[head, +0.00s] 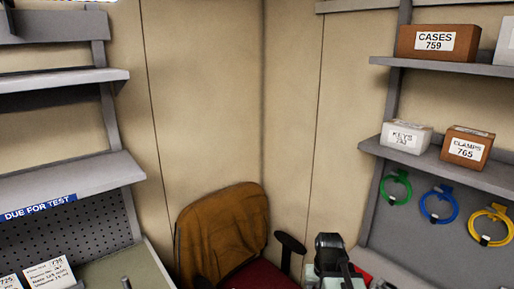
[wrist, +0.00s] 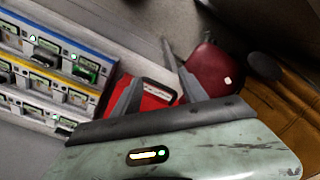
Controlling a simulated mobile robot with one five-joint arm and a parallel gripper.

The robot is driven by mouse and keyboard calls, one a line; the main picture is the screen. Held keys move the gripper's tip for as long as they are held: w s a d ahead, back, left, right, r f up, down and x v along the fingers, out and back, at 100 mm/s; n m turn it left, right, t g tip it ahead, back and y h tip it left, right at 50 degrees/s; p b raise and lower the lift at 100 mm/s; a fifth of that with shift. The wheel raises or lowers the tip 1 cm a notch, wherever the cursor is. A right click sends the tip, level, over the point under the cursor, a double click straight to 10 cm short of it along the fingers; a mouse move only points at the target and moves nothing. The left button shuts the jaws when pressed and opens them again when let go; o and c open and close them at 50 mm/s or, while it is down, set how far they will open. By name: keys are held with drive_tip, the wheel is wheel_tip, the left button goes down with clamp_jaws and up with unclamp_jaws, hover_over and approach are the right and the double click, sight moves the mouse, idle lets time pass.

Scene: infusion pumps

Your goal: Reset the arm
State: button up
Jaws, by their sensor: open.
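My gripper (wrist: 152,62) shows in the wrist view as two grey fingers spread apart. It is open, with nothing held between the fingers. A dark part of my arm stands upright at the lower middle right of the head view, over my pale green body. In the head view the fingers cannot be made out.
An orange-brown jacket (head: 215,232) hangs on the chair with a red seat (wrist: 208,70). A red container (wrist: 152,97) lies near racked pumps (wrist: 84,70). Shelves hold boxes (head: 433,42) at right; a "DUE FOR TEST" shelf (head: 70,185) stands left.

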drive_tip(key=a+n, duration=0.3)
drive_tip(key=a, duration=0.6)
wheel_tip(320, 180, down, 8)
drive_tip(key=s+d+b, duration=0.1)
drive_tip(key=s+b, duration=0.1)
drive_tip(key=b, duration=0.6)
drive_tip(key=shift+s+m+g, duration=0.25)
drive_tip(key=shift+m+g, duration=0.05)
drive_tip(key=shift+d, duration=0.1)
idle(0.4)
